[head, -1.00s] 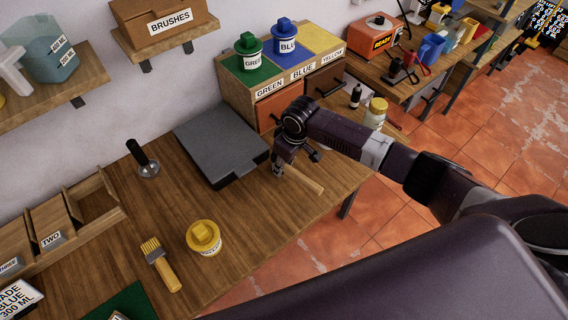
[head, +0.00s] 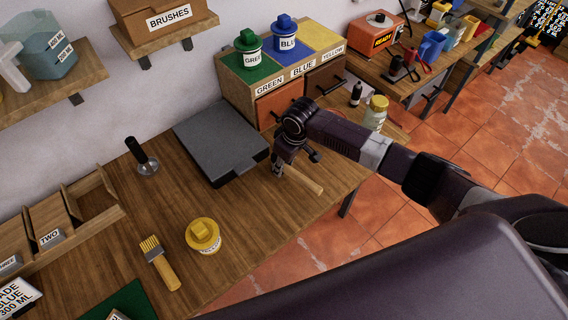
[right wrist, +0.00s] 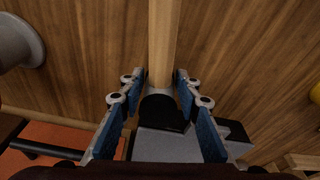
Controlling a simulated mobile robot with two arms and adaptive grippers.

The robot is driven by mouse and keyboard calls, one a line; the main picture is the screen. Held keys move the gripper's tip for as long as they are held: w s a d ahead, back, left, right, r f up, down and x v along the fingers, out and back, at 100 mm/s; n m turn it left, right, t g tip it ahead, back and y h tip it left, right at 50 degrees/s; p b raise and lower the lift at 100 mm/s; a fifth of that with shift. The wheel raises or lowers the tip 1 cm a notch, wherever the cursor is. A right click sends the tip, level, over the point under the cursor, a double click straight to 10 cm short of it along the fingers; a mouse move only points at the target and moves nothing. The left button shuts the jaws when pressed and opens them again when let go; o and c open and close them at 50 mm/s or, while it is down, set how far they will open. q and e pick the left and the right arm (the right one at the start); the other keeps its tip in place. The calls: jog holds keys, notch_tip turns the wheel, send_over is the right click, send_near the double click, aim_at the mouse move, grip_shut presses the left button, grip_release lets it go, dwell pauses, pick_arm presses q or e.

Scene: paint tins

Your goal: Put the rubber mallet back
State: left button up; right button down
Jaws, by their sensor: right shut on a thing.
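The rubber mallet shows as a pale wooden handle (head: 304,181) sticking out from my right gripper (head: 281,168), over the right end of the wooden bench. In the right wrist view its handle (right wrist: 163,45) runs up between the blue-padded fingers of my right gripper (right wrist: 160,108). A dark part (right wrist: 161,112), seemingly the mallet's head, sits between the fingers. My right gripper is shut on the mallet. I cannot tell whether the mallet touches the bench. My left gripper is not in view.
A grey slab (head: 215,140) lies left of the gripper. Behind stands a drawer unit with a green tin (head: 249,65) and a blue tin (head: 285,47) on top. A yellow tin (head: 203,237) and a brush (head: 161,265) are front left. A jar (head: 375,114) stands to the right.

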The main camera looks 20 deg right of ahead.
jog(key=c, duration=1.5)
grip_release()
jog(key=shift+o, duration=0.7)
jog(key=v, duration=1.2)
